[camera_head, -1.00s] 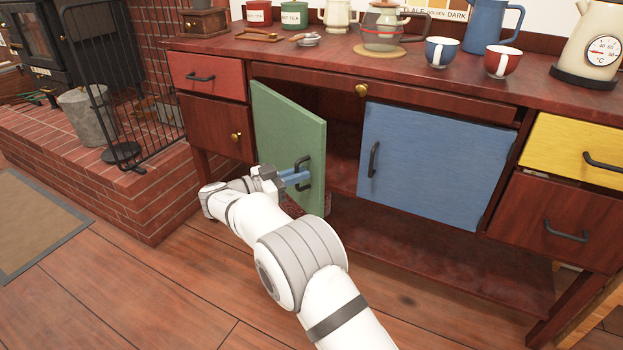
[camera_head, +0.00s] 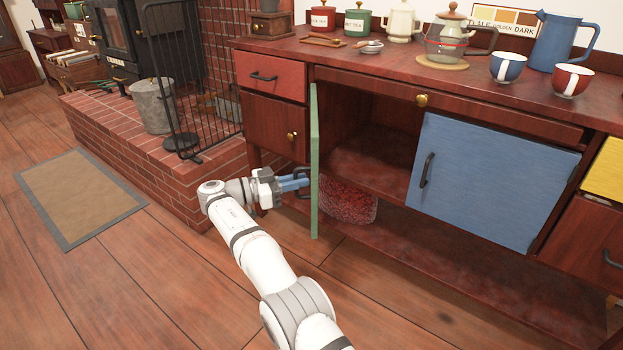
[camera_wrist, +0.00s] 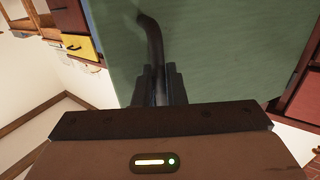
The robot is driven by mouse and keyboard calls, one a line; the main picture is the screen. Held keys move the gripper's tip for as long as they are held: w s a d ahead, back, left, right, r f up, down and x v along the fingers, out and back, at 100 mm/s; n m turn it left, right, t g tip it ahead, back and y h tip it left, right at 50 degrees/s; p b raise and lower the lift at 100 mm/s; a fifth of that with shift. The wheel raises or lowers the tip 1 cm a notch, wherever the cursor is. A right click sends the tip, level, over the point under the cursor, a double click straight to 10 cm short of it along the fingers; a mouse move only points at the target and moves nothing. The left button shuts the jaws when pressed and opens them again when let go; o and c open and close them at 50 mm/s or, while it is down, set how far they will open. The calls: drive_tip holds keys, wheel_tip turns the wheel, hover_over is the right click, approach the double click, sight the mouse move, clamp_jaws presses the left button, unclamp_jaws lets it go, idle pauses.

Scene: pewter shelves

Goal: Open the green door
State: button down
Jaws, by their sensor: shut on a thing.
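The green door (camera_head: 315,165) of the cabinet stands open, swung out to the left and seen nearly edge-on in the head view. Its dark bar handle (camera_head: 302,181) is on the face turned toward the left. My gripper (camera_head: 303,182) is at the handle, with its blue fingers reaching the door from the left. In the wrist view, the fingers (camera_wrist: 160,84) are shut on the dark handle (camera_wrist: 152,45), with the green door (camera_wrist: 215,50) filling the background. The exact contact on the handle is partly hidden by the fingers.
The cabinet's opening (camera_head: 375,150) shows an empty shelf. A blue door (camera_head: 490,185) closes the bay to its right. A brick hearth (camera_head: 165,150) with a black screen (camera_head: 185,70) stands to the left, near my arm. Open wooden floor lies in front.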

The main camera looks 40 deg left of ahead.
drive_tip(key=shift+s+a+f, duration=0.2)
drive_tip(key=shift+s, duration=0.15)
drive_tip(key=c, duration=1.6)
unclamp_jaws()
drive_tip(key=shift+w+r, duration=0.1)
drive_tip(key=shift+o, duration=0.2)
drive_tip(key=shift+w+d+r, duration=0.1)
